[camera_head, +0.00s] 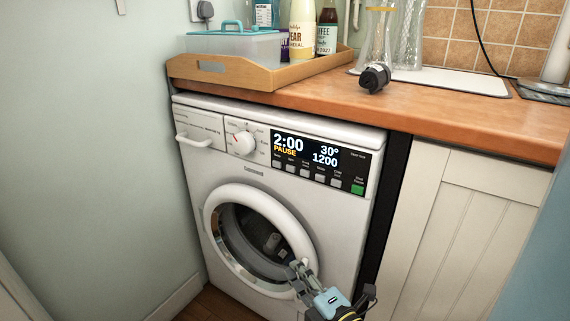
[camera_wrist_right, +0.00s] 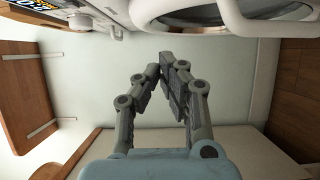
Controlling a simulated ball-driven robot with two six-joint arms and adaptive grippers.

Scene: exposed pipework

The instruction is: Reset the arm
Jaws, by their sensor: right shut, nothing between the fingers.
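My right gripper (camera_head: 299,275) is at the bottom of the head view, in front of the lower right edge of the washing machine's round door (camera_head: 210,215). In the right wrist view its fingertips (camera_wrist_right: 166,64) come together with nothing between them. Whether it touches the door cannot be told from the head view; in the wrist view the fingers point at open space beside the machine (camera_wrist_right: 120,12). The door looks closed, and its dark glass shows a grey shape, perhaps a reflection. My left gripper is in neither view.
The machine's display (camera_head: 305,150) reads 2:00 PAUSE. A wooden tray (camera_head: 245,76) with bottles and a box stands on the wooden worktop (camera_head: 430,106). A dark knob-like object (camera_head: 375,78) lies near the worktop's front edge. A white cabinet (camera_head: 465,220) stands right of the machine.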

